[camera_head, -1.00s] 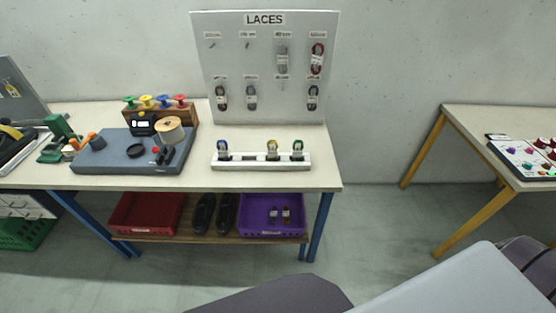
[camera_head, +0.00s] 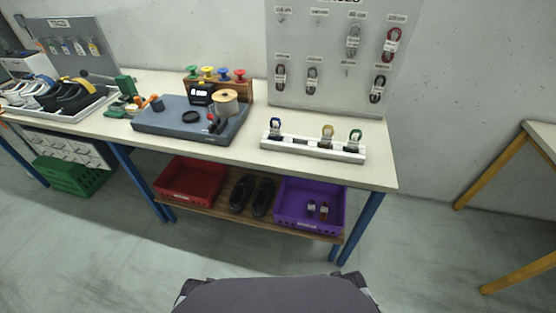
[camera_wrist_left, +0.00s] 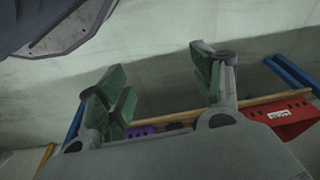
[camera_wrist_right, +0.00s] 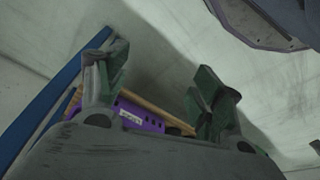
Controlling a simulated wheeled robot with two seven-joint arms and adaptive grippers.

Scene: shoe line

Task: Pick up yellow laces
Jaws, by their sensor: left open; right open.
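My left gripper (camera_wrist_left: 160,85) is open and empty in the left wrist view. My right gripper (camera_wrist_right: 153,88) is open and empty in the right wrist view. Neither gripper shows in the head view, and the laces show in neither wrist view.
A grey board (camera_head: 335,60) with hanging laces stands behind the holder. A blue-grey machine base (camera_head: 165,124) with a spool is left of it. Below are a red crate (camera_head: 185,196), black shoes and a purple crate (camera_head: 290,214). The floor before the bench is clear.

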